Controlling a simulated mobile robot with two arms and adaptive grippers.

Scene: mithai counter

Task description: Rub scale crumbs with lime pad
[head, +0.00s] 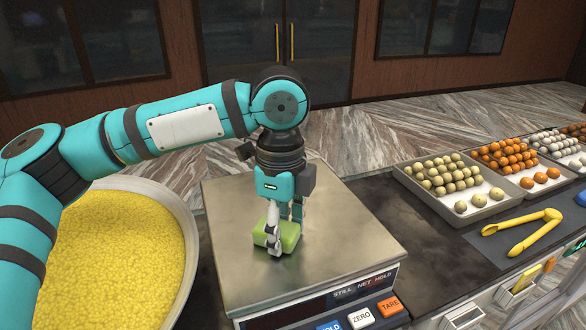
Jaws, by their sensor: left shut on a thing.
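A lime-green pad (288,236) is on or just above the steel plate of the scale (349,237). My left gripper (283,228) points down over the scale and is shut on the pad, with a finger in front of it. The scale's front panel carries a dark display and blue, white and orange buttons. I cannot make out any crumbs on the plate; the area under and behind the pad is hidden. My right gripper is not in view.
A wide pan of yellow grains (110,254) stands left of the scale. On the right are trays of round sweets (459,216) and yellow tongs (522,231) on a dark mat. The counter between scale and trays is clear.

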